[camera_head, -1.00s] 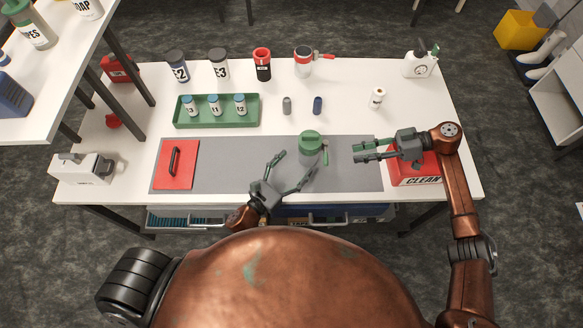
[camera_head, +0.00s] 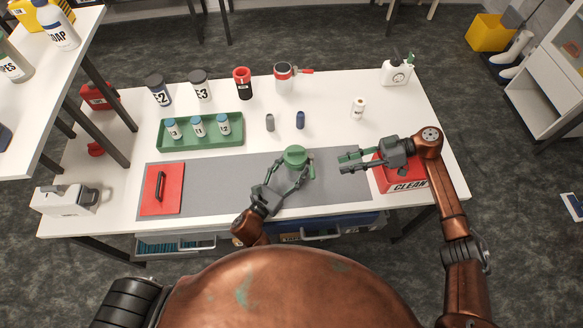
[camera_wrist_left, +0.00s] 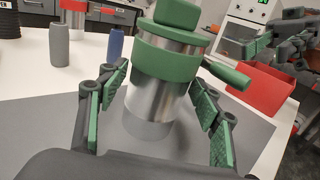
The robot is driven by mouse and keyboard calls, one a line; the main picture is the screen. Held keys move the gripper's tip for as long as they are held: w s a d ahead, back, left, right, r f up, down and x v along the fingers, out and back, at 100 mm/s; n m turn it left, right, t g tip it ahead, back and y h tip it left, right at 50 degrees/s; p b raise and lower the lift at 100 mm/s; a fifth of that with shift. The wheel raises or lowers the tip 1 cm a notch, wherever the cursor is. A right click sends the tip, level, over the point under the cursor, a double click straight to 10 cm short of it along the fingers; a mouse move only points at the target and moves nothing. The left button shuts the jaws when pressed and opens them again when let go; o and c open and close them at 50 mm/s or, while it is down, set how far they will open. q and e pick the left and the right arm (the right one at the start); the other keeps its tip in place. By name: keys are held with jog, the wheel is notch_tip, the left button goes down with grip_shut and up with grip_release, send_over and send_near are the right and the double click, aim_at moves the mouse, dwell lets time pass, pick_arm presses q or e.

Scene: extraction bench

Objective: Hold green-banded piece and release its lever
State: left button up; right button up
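The green-banded piece (camera_head: 295,158) is a steel cylinder with a green lid and a green band, upright on the grey mat. In the left wrist view the green-banded piece (camera_wrist_left: 158,85) stands between my left fingers, and its green lever (camera_wrist_left: 226,76) sticks out to the right. My left gripper (camera_head: 289,179) is open around its body; in the wrist view a gap shows beside the left finger, and contact on the right cannot be told. My right gripper (camera_head: 350,160) is open and empty, to the right of the piece, above the mat near the red box.
A red box marked CLEAN (camera_head: 400,183) stands under my right gripper. A red plate with a handle (camera_head: 162,190) lies at the mat's left. A green tray (camera_head: 201,142) of small bottles, a grey cylinder (camera_head: 270,122) and a blue cylinder (camera_head: 300,119) stand behind. The mat's middle (camera_head: 220,185) is clear.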

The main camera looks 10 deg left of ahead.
pick_arm(q)
jog(key=c, duration=1)
dwell(0.5)
